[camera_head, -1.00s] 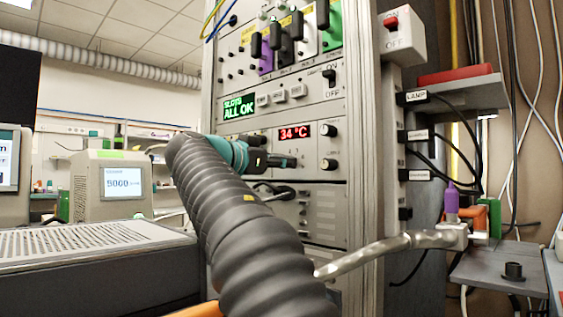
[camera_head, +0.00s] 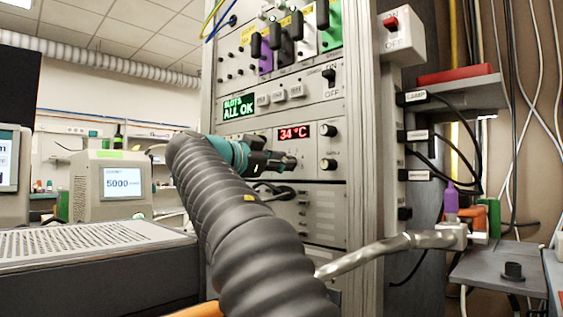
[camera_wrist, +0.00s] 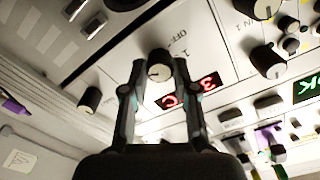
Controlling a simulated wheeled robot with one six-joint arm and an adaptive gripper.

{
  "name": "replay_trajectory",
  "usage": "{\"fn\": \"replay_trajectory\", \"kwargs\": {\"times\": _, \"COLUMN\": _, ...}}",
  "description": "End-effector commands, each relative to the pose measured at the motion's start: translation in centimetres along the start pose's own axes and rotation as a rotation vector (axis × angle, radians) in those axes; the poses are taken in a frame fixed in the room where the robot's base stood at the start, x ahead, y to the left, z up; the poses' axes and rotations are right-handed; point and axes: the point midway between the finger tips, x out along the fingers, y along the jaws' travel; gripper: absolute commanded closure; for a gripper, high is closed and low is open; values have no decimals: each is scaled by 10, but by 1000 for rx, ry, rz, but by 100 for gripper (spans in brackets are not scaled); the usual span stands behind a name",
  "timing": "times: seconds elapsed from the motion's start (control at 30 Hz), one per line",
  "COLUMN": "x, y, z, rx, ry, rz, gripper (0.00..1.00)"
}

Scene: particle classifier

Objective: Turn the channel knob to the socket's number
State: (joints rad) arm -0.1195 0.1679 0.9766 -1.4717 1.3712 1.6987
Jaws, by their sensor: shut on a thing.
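In the wrist view, my gripper (camera_wrist: 160,66) has one finger on each side of a round dark knob (camera_wrist: 159,70) with a pale face and a pointer mark. It is shut on this knob. Lettering that looks like "OFF" is printed beside it on the white panel. I cannot read which position the pointer is at. In the head view, my gripper (camera_head: 291,162) is against the panel just below the red 34 °C display (camera_head: 295,132), and it hides the knob. Black and coloured plugs (camera_head: 265,58) sit in the upper panel; their socket numbers are too small to read surely.
Two other knobs, an upper one (camera_head: 328,130) and a lower one (camera_head: 328,165), are right of my gripper. A green display (camera_head: 240,108) reads ALL OK.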

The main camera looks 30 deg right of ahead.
Motion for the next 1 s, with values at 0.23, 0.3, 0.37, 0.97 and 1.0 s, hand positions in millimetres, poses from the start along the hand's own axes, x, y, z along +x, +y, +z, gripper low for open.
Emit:
{"fn": "replay_trajectory", "kwargs": {"times": 0.23, "x": 0, "y": -1, "z": 0, "rx": 0, "ry": 1, "rz": -4, "gripper": 47}}
{"fn": "replay_trajectory", "kwargs": {"times": 0.3, "x": 0, "y": -1, "z": 0, "rx": 0, "ry": 1, "rz": -3, "gripper": 47}}
{"fn": "replay_trajectory", "kwargs": {"times": 0.37, "x": 0, "y": -1, "z": 0, "rx": 0, "ry": 0, "rz": -3, "gripper": 47}}
{"fn": "replay_trajectory", "kwargs": {"times": 0.97, "x": -61, "y": -2, "z": 0, "rx": -1, "ry": -3, "rz": -6, "gripper": 47}}
{"fn": "replay_trajectory", "kwargs": {"times": 1.0, "x": -70, "y": -2, "z": 1, "rx": -1, "ry": -3, "rz": -7, "gripper": 47}}
